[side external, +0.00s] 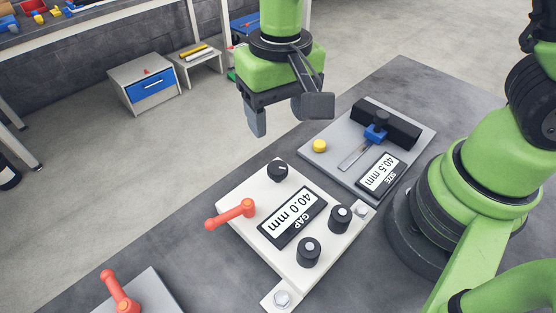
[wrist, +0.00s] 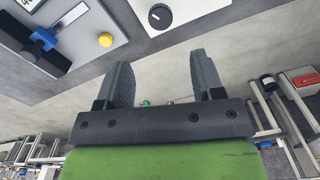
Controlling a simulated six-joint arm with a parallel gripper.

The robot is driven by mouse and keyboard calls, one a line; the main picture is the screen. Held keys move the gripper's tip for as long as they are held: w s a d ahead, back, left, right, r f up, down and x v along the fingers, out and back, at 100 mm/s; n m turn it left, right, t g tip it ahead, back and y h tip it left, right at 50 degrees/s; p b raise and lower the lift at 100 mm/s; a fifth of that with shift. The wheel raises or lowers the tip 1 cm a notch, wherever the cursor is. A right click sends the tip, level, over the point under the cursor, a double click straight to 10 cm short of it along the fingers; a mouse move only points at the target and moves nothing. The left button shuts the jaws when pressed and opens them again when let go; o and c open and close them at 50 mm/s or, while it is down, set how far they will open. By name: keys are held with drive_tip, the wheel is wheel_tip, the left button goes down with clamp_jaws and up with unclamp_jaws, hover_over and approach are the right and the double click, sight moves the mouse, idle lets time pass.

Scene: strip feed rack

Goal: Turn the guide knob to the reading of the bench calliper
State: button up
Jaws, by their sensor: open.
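The white guide panel (side external: 242,190) has a GAP display (side external: 292,217) reading 40.0 mm. A black knob (side external: 278,170) with a white pointer mark sits at its far corner; it also shows in the wrist view (wrist: 160,16). Two more black knobs (side external: 340,217) (side external: 308,251) stand on its near side. No label shows which is the guide knob. The bench calliper (side external: 330,165) is a grey plate with a blue slider (side external: 375,133), a black block and a SIZE display (side external: 381,175) reading 40.5 mm. My gripper (side external: 287,118) is open and empty, above and apart from the far-corner knob.
A red lever (side external: 230,213) sticks out from the panel's left side. A yellow button (side external: 319,146) is on the calliper plate. Another plate with a red lever (side external: 119,292) is at the lower left. Bare dark table (side external: 190,245) lies between that plate and the panel.

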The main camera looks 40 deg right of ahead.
sight(278, 167)
wheel_tip(278, 167, down, 11)
drive_tip(key=shift+a+r, duration=0.1)
drive_tip(key=shift+r, duration=0.1)
drive_tip(key=shift+c, duration=0.2)
drive_tip(key=c, duration=0.9)
